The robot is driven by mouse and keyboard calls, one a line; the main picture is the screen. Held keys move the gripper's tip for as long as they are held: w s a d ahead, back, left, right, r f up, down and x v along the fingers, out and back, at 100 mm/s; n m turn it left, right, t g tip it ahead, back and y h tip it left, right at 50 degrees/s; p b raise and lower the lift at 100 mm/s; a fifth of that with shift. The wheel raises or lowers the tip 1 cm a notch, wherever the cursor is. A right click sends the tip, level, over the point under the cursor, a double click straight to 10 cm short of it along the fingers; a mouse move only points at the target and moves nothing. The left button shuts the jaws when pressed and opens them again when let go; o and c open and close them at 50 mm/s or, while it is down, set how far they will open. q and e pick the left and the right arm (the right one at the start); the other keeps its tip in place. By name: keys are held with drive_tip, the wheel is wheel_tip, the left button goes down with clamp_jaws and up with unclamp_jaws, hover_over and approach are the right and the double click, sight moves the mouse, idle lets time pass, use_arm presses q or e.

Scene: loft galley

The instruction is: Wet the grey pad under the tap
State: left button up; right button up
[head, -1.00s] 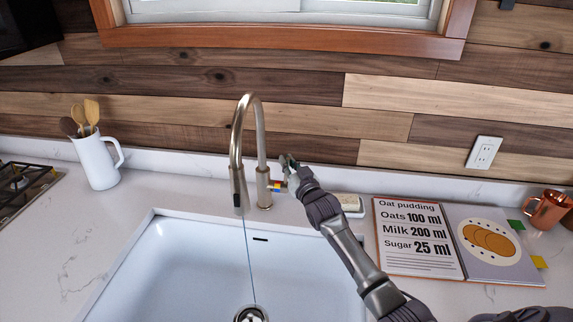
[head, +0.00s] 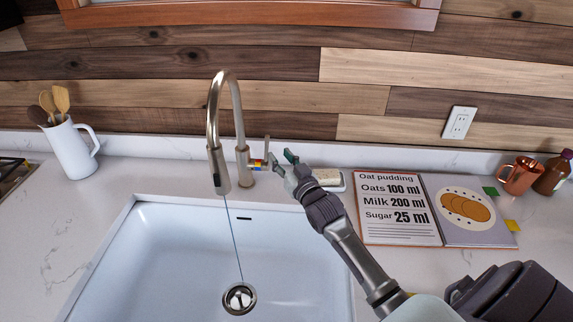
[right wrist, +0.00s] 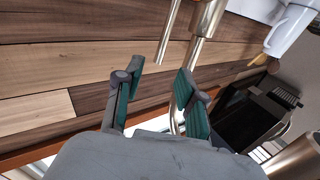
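The metal tap (head: 242,125) stands behind the sink, and a thin stream of water (head: 233,240) falls from its spout to the drain. Its upright lever (head: 267,148) is on the right side, beside a part with coloured marks. My right gripper (head: 281,163) is just right of the lever, open and apart from it. In the right wrist view the green-lined fingers (right wrist: 157,92) are spread with nothing held between them. A pale beige pad (head: 328,178) lies on a small white dish behind my right gripper, partly hidden. I see no clearly grey pad. My left gripper is out of view.
The white sink (head: 150,255) is empty around its drain (head: 239,298). An open recipe book (head: 400,225) lies right of the dish, with a copper mug (head: 520,176) and a brown bottle (head: 553,175) beyond. A white jug (head: 70,150) of wooden utensils stands left.

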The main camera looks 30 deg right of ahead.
drive_tip(key=shift+s+a+f, duration=0.1)
drive_tip(key=shift+s, duration=1.45)
